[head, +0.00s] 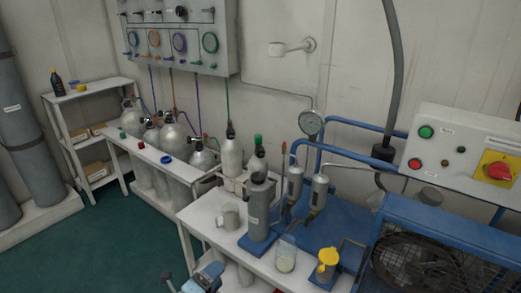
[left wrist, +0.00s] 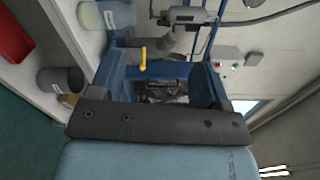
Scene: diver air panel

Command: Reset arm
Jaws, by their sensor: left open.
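My left gripper (head: 194,275) is at the bottom edge of the head view, in front of the white bench. Its jaws are apart and nothing shows between them. In the left wrist view the same gripper (left wrist: 158,72) has its two blue fingers spread wide, with bench items seen beyond the gap. Most of my left arm is out of the picture. My right gripper is in neither view.
The white bench (head: 203,222) holds a grey cylinder (head: 261,200), a metal mug (head: 229,216), a clear beaker (head: 286,254) and a yellow-topped item (head: 327,262). A caged fan (head: 415,262) stands right. Green floor (head: 120,245) is clear at left.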

